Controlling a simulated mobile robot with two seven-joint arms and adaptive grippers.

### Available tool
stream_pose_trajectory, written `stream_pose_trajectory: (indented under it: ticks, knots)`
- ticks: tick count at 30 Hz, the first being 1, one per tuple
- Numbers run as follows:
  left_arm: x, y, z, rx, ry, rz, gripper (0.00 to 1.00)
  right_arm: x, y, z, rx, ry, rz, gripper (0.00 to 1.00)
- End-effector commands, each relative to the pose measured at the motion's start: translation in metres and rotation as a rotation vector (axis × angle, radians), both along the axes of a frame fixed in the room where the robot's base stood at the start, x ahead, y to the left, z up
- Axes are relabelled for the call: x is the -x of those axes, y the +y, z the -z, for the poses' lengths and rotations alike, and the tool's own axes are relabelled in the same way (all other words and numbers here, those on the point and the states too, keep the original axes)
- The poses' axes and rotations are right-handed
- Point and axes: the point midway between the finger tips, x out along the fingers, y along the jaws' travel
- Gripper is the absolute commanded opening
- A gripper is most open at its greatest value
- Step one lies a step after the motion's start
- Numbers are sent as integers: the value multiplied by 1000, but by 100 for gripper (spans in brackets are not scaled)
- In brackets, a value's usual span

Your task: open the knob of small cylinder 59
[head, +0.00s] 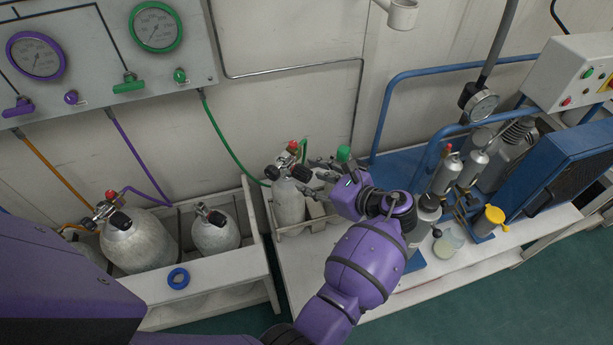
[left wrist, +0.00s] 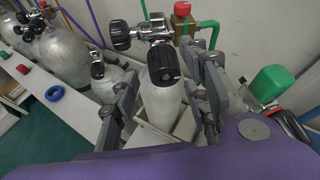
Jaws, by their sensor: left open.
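A small grey cylinder (head: 289,203) stands in a white rack, with a metal valve, a black side knob and another black knob (head: 302,173) on top. No number is legible on it. My left gripper (head: 317,178) is open beside its valve. In the left wrist view, the cylinder (left wrist: 161,105) stands between my open left gripper's fingers (left wrist: 163,82). One black knob (left wrist: 166,62) faces the camera between the fingers, and the other (left wrist: 121,36) points left. I see no finger closed on either knob. My right gripper is out of view.
A green-capped cylinder (left wrist: 271,84) stands close on the right, beside the fingers. A brass fitting with a red cap (left wrist: 182,18) and green hose is behind. Larger cylinders (head: 139,242) and a blue ring (head: 178,278) are left. A blue-framed compressor (head: 560,165) stands right.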

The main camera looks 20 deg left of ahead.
Motion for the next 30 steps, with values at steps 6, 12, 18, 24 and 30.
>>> stream_pose_trajectory:
  ticks: [6,12,18,24,30]
  knots:
    - [-9,19,8,2,-2,0,42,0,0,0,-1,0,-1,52]
    - [-10,21,10,3,-1,0,42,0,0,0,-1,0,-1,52]
    - [-10,21,10,3,-1,0,31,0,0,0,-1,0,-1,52]
    - [-10,22,10,3,-1,0,4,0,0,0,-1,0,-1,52]
    - [-9,22,11,6,-8,-2,2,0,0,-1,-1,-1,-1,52]
